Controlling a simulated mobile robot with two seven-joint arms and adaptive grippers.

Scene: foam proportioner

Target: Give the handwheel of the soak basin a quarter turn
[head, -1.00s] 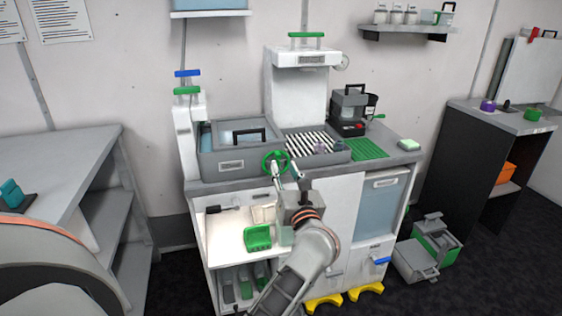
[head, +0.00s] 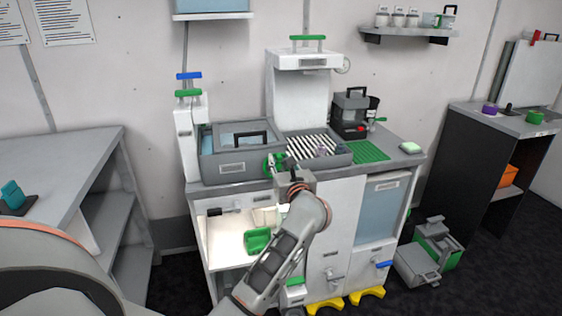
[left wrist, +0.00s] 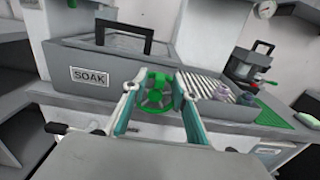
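The green handwheel (left wrist: 156,93) sits on the front of the grey soak basin (left wrist: 130,70), which carries a SOAK label (left wrist: 90,77). In the head view the handwheel (head: 272,163) is partly hidden by my left gripper (head: 277,168). In the left wrist view, the left gripper's fingers (left wrist: 155,90) stand apart, one on each side of the handwheel. I see some space between the fingers and the wheel; I cannot tell whether either finger touches it. My right gripper is in neither view.
A basin lid with a black handle (head: 250,138) lies left of the wheel. A striped drain grate (head: 312,146) and a green mat (head: 370,151) lie to the right. Below the counter is an open shelf with a green tray (head: 257,240).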

